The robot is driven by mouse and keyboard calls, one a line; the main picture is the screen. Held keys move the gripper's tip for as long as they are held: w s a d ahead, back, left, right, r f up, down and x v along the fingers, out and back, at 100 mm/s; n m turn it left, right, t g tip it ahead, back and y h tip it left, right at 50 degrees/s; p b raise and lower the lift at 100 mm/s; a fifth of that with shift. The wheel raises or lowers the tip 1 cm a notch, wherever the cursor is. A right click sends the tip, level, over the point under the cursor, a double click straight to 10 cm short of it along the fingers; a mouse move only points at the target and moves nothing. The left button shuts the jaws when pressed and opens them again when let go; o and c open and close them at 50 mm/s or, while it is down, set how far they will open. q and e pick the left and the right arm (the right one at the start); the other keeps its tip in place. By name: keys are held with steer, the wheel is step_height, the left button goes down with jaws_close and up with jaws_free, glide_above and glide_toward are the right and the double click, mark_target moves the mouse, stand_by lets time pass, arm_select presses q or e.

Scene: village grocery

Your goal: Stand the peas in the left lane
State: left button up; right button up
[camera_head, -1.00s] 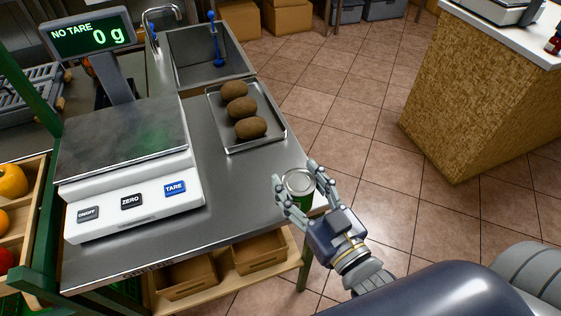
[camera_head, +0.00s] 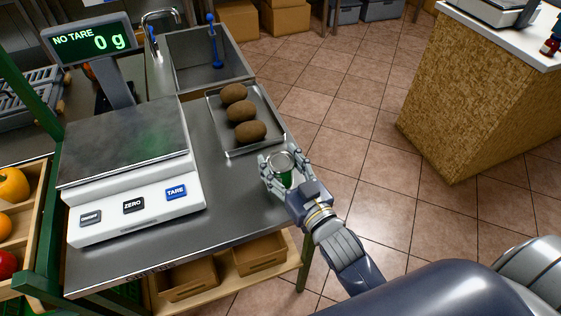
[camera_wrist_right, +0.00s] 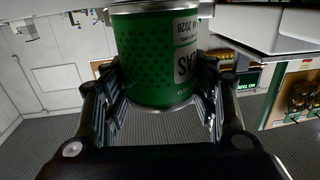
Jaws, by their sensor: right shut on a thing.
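The peas can (camera_head: 284,162) has a green label and a silver lid, and the lid faces up in the head view. My right gripper (camera_head: 279,157) is shut on it, with fingers on both sides. The can is at the right edge of the steel counter, just below the tray; I cannot tell whether it touches the counter. In the right wrist view the green can (camera_wrist_right: 158,60) fills the space between the fingers, with part of its printed name showing. My left gripper is not in view. I see no marked lane in these frames.
A scale (camera_head: 135,210) reading 0 g takes up the counter's left side. A metal tray (camera_head: 225,135) with three brown potato-like items lies right of it. A sink (camera_head: 205,60) is behind. The bare counter (camera_head: 232,190) between scale and can is free. Tiled floor lies right.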

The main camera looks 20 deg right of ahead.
steer(key=shift+r, duration=0.1)
steer(key=o, duration=1.3)
steer(key=shift+f, duration=0.2)
steer(key=shift+o, duration=0.2)
